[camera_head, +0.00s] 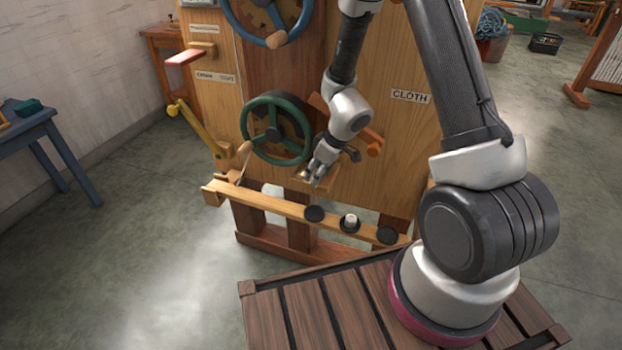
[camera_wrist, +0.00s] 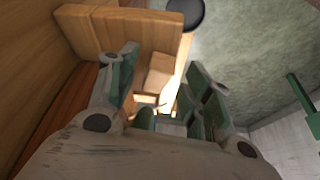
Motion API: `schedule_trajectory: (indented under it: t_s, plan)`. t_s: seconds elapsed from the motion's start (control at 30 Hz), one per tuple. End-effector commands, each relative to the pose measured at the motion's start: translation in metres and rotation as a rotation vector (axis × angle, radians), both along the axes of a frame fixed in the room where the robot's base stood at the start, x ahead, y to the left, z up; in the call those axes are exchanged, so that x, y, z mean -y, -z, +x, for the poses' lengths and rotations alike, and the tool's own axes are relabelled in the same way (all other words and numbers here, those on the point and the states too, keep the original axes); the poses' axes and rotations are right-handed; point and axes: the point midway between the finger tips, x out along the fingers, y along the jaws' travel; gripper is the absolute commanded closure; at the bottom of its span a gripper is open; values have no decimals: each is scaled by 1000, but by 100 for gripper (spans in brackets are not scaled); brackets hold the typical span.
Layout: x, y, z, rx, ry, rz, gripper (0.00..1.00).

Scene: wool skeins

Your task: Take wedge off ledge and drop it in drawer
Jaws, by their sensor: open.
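My gripper (camera_head: 311,174) is at the front of the wooden machine, just right of and below the green handwheel. It points downward at a small wooden ledge (camera_head: 328,184). In the wrist view my gripper (camera_wrist: 160,78) has its green-padded fingers spread apart. A pale wooden block (camera_wrist: 156,73), which looks like the wedge, lies in the gap between the fingers. I cannot tell whether either finger touches it. My gripper hides most of this spot in the head view. I cannot make out a drawer for certain in either view.
A green handwheel (camera_head: 276,129) and a wooden lever (camera_head: 240,160) stand left of my gripper. Below runs a wooden rail (camera_head: 270,203) with black discs and a white-topped piece (camera_head: 350,222). Open floor lies left.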

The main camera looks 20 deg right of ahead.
Motion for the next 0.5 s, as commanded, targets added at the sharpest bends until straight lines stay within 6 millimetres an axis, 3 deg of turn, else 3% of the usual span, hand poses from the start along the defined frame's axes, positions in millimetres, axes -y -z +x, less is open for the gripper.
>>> schedule_trajectory:
  t_s: [0.27,0.5]
  plan:
    - [-1,4,3,0,1,0,50]
    - [-1,4,2,0,1,0,92]
